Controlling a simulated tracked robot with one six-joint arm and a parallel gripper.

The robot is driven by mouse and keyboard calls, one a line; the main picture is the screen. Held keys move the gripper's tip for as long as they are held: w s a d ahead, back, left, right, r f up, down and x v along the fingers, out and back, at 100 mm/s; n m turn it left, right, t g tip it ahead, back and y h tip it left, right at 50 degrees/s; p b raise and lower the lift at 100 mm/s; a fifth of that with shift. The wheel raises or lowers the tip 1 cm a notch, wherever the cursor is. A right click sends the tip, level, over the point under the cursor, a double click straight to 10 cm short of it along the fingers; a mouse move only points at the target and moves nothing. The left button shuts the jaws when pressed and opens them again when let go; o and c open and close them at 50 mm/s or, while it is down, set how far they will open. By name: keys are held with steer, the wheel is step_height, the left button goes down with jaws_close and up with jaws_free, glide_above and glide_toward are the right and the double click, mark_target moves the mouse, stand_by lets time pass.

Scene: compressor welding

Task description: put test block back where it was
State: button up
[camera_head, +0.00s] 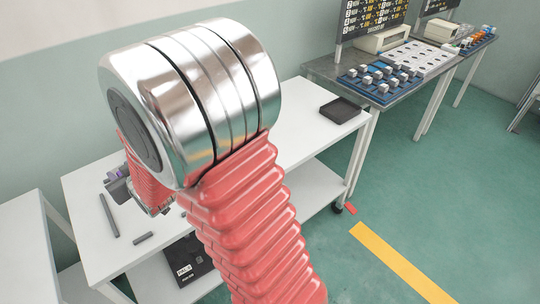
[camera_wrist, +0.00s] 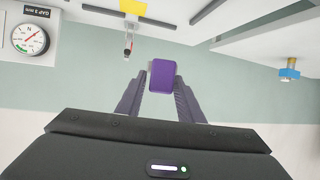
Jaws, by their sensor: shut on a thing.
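A purple block (camera_wrist: 162,76), which I take to be the test block, sits between the two dark fingers of my gripper (camera_wrist: 161,90) in the wrist view. The fingers are shut on its sides and its broad face shows. In the head view my gripper (camera_head: 118,186) is at the left end of the white table (camera_head: 85,190), with a small purple patch at its tip. My own arm hides much of it there. I cannot tell whether the block touches any surface.
A round gauge (camera_wrist: 28,40), a yellow item (camera_wrist: 133,7) and a blue-capped fitting (camera_wrist: 289,70) show in the wrist view. Dark bars (camera_head: 109,216) lie on the table's left end. A black tray (camera_head: 340,110) is at its right end. A rack with several grey blocks (camera_head: 380,82) stands beyond.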

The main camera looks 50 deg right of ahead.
steer(key=d+m+h, duration=0.2)
steer(key=d, duration=1.2)
steer(key=s+d+f+m+h, duration=0.1)
steer(key=s+d+h, duration=0.1)
steer(key=s+d, duration=0.4)
steer(key=s+d+f+m+g+h, duration=0.1)
steer(key=s+d, duration=0.5)
steer(key=d, duration=1)
steer(key=s+d+f+m+g+h, duration=0.1)
steer(key=s+d+f+m+h, duration=0.1)
steer(key=s+d, duration=0.5)
steer(key=d, duration=0.3)
steer(key=shift+d+m+h, duration=0.3)
steer(key=shift+d+m, duration=0.1)
steer(key=shift+f+g, duration=0.1)
steer(key=shift+g, duration=0.2)
steer(key=shift+f, duration=2.8)
steer(key=shift+f, duration=2.1)
steer(key=shift+f, duration=0.1)
